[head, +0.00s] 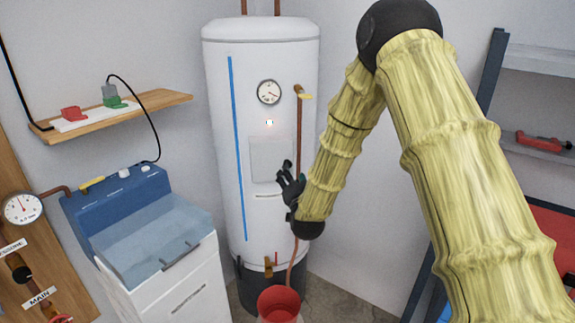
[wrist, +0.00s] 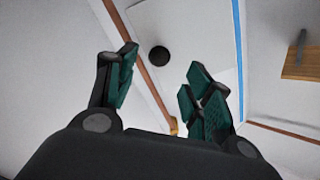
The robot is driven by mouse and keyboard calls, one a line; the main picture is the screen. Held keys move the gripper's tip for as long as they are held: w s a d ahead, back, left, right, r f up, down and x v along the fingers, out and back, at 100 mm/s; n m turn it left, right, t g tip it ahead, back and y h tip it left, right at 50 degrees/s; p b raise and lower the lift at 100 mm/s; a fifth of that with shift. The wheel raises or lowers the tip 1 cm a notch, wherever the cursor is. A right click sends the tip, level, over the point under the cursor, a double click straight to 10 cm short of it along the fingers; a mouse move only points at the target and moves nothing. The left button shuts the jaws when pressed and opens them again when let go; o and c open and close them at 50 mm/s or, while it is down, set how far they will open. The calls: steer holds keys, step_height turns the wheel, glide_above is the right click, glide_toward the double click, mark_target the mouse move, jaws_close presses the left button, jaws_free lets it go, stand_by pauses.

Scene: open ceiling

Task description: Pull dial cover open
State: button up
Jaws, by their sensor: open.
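The square, light grey dial cover (head: 268,157) sits flat on the front of the white water heater (head: 225,160). It looks closed, and its lower right part is hidden behind my gripper. My gripper (head: 284,172) is open, in front of the cover's lower right side; I cannot tell whether it touches. In the wrist view, my gripper (wrist: 162,68) has its green-padded fingers spread with nothing between them. A dark round knob-like spot (wrist: 159,56) on the pale heater front shows beyond the fingers.
A copper pipe (head: 299,135) runs down the heater's right side, close to my arm. A round gauge (head: 269,92) is above the cover. A blue-topped washer (head: 140,215) and wooden shelf (head: 160,98) stand left.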

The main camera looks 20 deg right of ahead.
mark_target(274, 163)
steer(key=w, duration=0.2)
steer(key=w+p, duration=0.1)
steer(key=w, duration=0.2)
steer(key=w+d+p, duration=0.1)
steer(key=w, duration=0.2)
jaws_close()
